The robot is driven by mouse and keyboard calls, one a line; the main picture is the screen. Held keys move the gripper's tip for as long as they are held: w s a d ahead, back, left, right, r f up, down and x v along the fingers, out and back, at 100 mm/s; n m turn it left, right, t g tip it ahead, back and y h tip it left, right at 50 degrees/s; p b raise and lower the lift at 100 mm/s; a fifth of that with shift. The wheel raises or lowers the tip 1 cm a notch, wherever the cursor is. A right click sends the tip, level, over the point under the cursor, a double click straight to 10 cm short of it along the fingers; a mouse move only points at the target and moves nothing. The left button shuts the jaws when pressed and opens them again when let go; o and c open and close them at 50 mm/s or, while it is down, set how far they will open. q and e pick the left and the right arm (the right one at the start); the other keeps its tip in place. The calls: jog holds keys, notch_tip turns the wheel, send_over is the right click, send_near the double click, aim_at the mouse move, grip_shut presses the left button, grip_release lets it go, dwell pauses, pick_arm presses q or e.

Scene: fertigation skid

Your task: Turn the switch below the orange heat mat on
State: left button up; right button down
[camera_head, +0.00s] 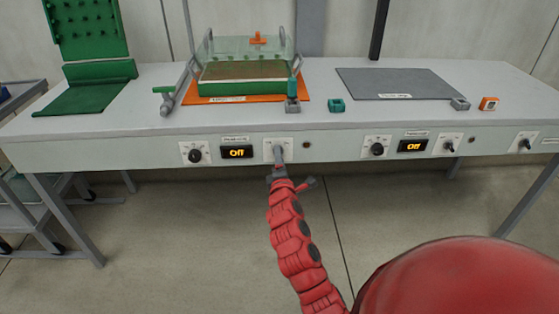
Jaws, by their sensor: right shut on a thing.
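The orange heat mat (303,88) lies on the bench top under a green tray (240,86) with a clear cover. Below it on the bench front is a white switch plate (269,147), right of a display (237,152) that reads "Off". My right gripper (279,160) is at this plate and shut on its switch. The gripper hides most of the switch, so its position is hard to tell. My left gripper is not in view.
A knob (195,155) sits left of the display. Farther right are another knob (377,149), a second "Off" display (412,146) and a switch (448,147) below a grey mat (390,83). The floor before the bench is clear.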

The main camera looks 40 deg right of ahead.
jog(key=m+b, duration=0.3)
jog(key=m, duration=0.8)
dwell(0.6)
jog(key=shift+c, duration=1.4)
grip_release()
jog(key=shift+f, duration=0.1)
